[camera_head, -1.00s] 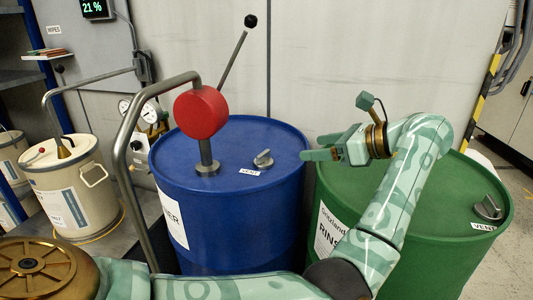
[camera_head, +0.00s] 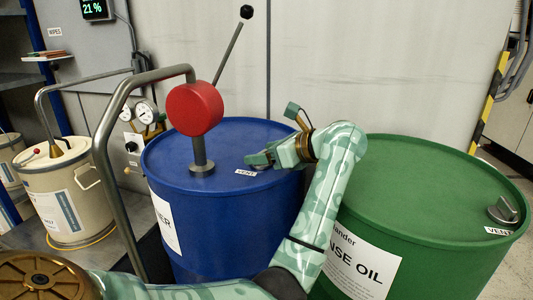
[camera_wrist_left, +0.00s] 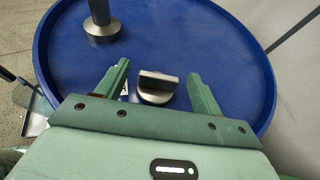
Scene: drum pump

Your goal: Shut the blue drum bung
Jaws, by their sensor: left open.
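The blue drum (camera_head: 222,228) stands in the middle of the head view, with a pump on its lid. Its grey bung (camera_head: 259,160) sits on the lid beside a VENT label (camera_head: 246,172). In the left wrist view the bung (camera_wrist_left: 157,87) is a round cap with a raised grip bar, lying between the two fingers. My left gripper (camera_head: 262,158) is open at the bung, one finger on each side, with a visible gap to each finger in the left wrist view (camera_wrist_left: 160,85). The fingers partly hide the bung in the head view. My right gripper is not in view.
The pump's red head (camera_head: 194,108), lever and bent grey pipe (camera_head: 112,130) stand left of the gripper. A green drum (camera_head: 430,190) with its own grey bung (camera_head: 503,210) stands at right. Cream drums (camera_head: 62,190) stand at left, and a wall is behind.

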